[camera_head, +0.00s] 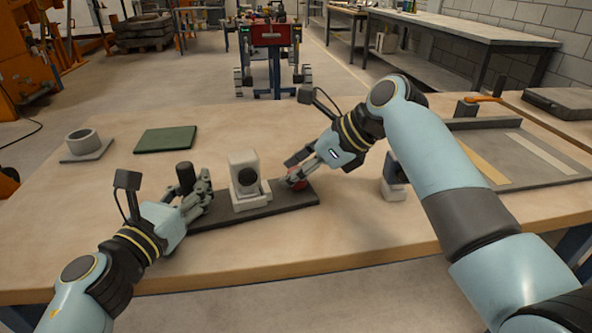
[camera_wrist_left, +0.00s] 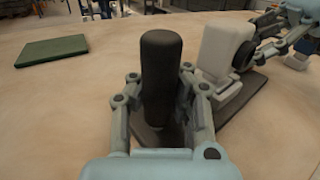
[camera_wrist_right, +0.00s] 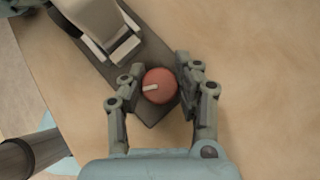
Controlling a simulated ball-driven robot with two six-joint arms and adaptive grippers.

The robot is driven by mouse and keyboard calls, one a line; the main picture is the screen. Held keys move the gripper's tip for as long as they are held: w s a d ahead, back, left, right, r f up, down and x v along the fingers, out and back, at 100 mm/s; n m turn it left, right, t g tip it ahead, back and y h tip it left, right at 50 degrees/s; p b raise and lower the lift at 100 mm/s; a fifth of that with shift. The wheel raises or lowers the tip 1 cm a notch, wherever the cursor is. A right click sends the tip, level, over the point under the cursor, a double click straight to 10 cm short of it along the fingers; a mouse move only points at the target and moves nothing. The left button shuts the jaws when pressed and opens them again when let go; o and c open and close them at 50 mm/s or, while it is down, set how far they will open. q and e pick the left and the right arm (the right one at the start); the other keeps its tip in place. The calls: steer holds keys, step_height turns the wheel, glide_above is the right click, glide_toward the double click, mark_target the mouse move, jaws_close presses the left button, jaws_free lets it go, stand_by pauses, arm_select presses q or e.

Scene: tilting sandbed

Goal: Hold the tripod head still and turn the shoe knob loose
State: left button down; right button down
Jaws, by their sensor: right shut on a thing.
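The tripod head is a pale block (camera_head: 243,165) with a black round face, standing on a dark flat plate (camera_head: 262,207) on the table. A thick black upright handle (camera_head: 185,176) stands at the plate's left end. It is large in the left wrist view (camera_wrist_left: 160,75). My left gripper (camera_head: 190,198) has its fingers on either side of the handle's lower part, with small gaps showing. A round red knob (camera_wrist_right: 160,86) with a white mark sits near the plate's other end. My right gripper (camera_wrist_right: 157,88) is shut on the knob, which is mostly hidden in the head view.
A dark green mat (camera_head: 166,139) and a pale ring (camera_head: 82,137) on a grey plate lie at the back left. A small pale and dark block (camera_head: 394,186) stands beside my right arm. A large grey tray (camera_head: 522,178) is at the right. The table's front is clear.

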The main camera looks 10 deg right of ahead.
steer(key=shift+s+n+g+y, duration=0.1)
steer(key=shift+n+g+y, duration=0.6)
steer(key=shift+n+g, duration=1.85)
steer(key=shift+n+t, duration=0.25)
steer(key=shift+n, duration=0.2)
steer(key=c, duration=0.9)
jaws_free()
steer(key=v, duration=1.2)
